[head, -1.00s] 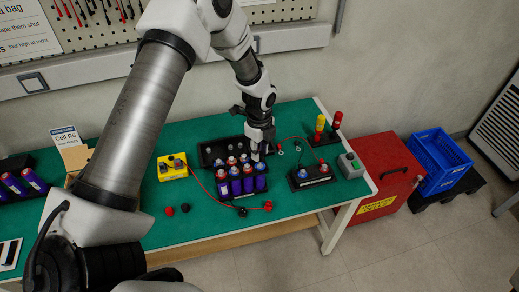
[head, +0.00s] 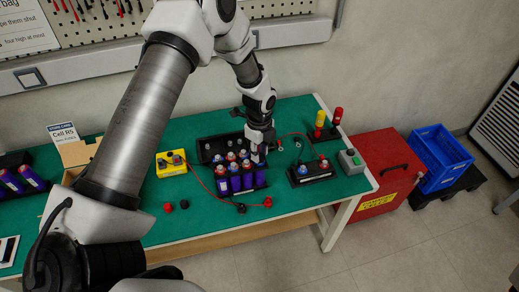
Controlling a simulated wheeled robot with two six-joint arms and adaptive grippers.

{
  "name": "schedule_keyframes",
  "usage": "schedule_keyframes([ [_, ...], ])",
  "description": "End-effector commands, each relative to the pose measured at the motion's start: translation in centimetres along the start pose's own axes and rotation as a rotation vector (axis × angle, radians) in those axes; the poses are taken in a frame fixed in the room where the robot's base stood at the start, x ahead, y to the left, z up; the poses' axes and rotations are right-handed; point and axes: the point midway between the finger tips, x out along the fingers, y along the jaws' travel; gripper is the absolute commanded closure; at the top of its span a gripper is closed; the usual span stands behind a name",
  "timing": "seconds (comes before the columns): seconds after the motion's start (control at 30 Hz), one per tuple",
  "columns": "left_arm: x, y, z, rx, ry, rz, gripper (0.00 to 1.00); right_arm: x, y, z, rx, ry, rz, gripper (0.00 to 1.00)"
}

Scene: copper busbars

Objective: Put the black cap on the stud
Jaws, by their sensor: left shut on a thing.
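My left gripper (head: 259,155) points down over the right end of a block of blue-purple cells (head: 235,181) on the green table. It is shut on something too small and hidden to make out. A small round black cap (head: 184,204) lies on the table left of the cell block, beside a red cap (head: 168,207). Studs on the cell tops are partly hidden by the gripper. A black terminal block (head: 310,174) with studs stands to the right of the cells. My right gripper is not in view.
A black tray (head: 212,147) stands behind the cells. A yellow box (head: 172,164) with a red cable is to their left. A grey button box (head: 351,162) and red and yellow posts (head: 320,122) stand right. The green table (head: 205,230) is bare at front.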

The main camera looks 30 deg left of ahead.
Motion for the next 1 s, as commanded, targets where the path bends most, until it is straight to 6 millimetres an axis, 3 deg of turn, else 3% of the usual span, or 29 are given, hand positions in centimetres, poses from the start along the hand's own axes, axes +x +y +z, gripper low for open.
schedule_keyframes([
  [0.6,0.90,0.02,0.00,0.000,0.000,0.000,0.93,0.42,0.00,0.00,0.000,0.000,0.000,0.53],
  [0.63,0.86,0.02,0.00,0.000,0.000,0.000,0.60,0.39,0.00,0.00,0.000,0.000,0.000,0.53],
  [0.7,0.85,0.02,0.00,0.000,0.000,0.000,0.41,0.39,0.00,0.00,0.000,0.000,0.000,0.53],
  [1.0,0.69,0.01,0.00,0.000,0.000,0.000,0.41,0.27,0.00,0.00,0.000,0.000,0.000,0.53],
])
